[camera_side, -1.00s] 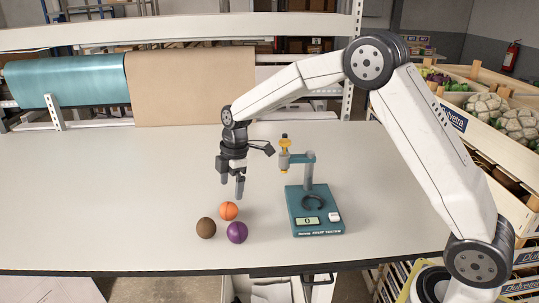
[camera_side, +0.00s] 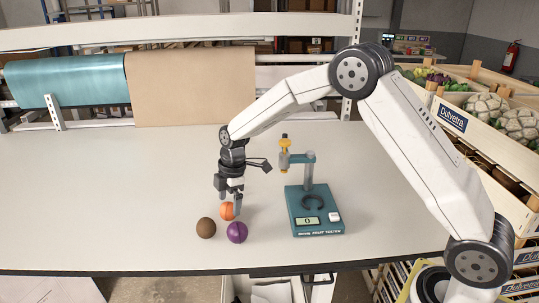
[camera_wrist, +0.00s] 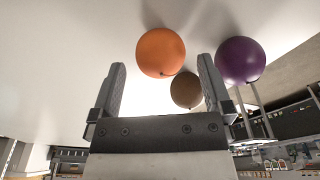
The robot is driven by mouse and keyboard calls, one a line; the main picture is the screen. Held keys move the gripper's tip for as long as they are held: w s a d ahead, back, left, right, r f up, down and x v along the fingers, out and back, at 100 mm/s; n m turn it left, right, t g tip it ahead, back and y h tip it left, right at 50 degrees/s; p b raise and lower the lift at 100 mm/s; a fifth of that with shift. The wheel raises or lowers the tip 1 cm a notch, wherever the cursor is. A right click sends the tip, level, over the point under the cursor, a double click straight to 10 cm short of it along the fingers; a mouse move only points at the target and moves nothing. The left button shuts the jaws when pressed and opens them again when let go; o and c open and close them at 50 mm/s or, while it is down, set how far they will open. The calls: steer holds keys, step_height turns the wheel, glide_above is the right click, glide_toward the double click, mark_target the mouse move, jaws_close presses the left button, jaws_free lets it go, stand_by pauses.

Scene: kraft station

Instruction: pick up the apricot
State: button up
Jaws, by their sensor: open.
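The apricot (camera_side: 227,211) is a small orange ball on the white table, behind a brown fruit and a purple fruit. It also shows in the wrist view (camera_wrist: 161,52), just beyond the fingertips and roughly between their lines. My gripper (camera_side: 230,204) points down over the apricot with its fingers around the fruit's upper part in the side view. In the wrist view my gripper (camera_wrist: 161,70) has its two fingers wide apart with nothing held. I cannot tell whether a finger touches the apricot.
The brown fruit (camera_side: 206,228) and the purple fruit (camera_side: 237,232) lie close in front of the apricot. A teal fruit tester (camera_side: 318,226) stands to the right. The table (camera_side: 110,200) is clear on the left. Paper rolls (camera_side: 190,88) hang at the back.

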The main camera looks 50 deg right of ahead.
mark_target(229, 204)
steer(key=shift+a+f, duration=0.15)
steer(key=shift+f, duration=0.65)
steer(key=shift+a+f, duration=0.1)
steer(key=shift+f, duration=0.65)
steer(key=shift+c, duration=0.2)
steer(key=c, duration=1.2)
steer(key=shift+o, duration=0.2)
steer(key=shift+r, duration=0.1)
